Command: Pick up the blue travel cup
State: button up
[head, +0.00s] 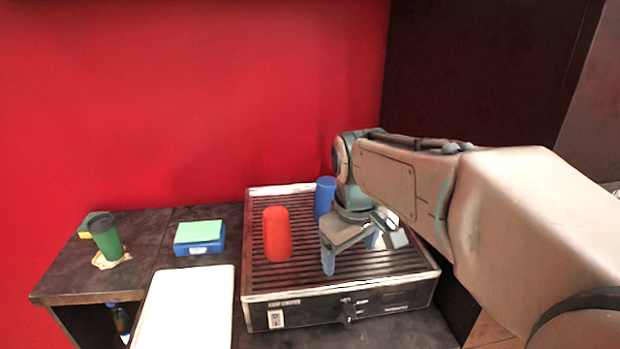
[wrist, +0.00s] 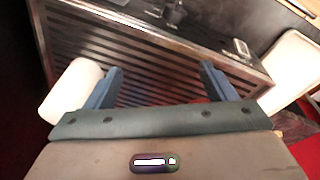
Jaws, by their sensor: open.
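The blue travel cup (head: 325,197) stands upright at the back of the slatted machine top (head: 300,277). In the head view it is partly hidden by my arm and wrist. I cannot make it out in the wrist view. My gripper (head: 362,250) is open over the slatted top, lower in the picture and to the right of the blue cup. In the wrist view my two fingers (wrist: 162,85) are spread with bare slats between them, and nothing is held.
A red cup (head: 277,234) stands left of my gripper. A white cylinder (wrist: 72,92) is beside my left finger in the wrist view. A green cup (head: 106,237), a blue-green box (head: 199,238) and a white panel (head: 187,308) are further left. A dark wall (head: 480,70) rises behind right.

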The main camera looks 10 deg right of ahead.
jog(key=w+r+n+g+p, duration=0.1)
jog(key=w+r+n+p, duration=0.1)
jog(key=w+r+n, duration=0.4)
jog(key=w+r+n+p, duration=0.1)
jog(key=w+r+p, duration=0.25)
jog(key=w, duration=0.45)
jog(key=n+g+h+p, duration=0.1)
jog(key=n+p, duration=0.2)
jog(key=n, duration=0.3)
send_near(327, 181)
jog(key=f, duration=0.6)
jog(key=shift+w+d+f, duration=0.25)
jog(key=shift+w, duration=0.05)
jog(key=shift+s+d+f+p, duration=0.15)
jog(key=shift+f+p, duration=0.1)
jog(key=shift+f, duration=0.7)
jog(key=shift+d+f+p, duration=0.2)
jog(key=shift+f+p, duration=0.05)
jog(key=shift+f, duration=0.7)
jog(key=shift+s+d+f+p, duration=0.15)
jog(key=shift+f+p, duration=0.1)
jog(key=shift+f, duration=0.7)
jog(key=shift+w, duration=0.1)
jog(key=c, duration=1.2)
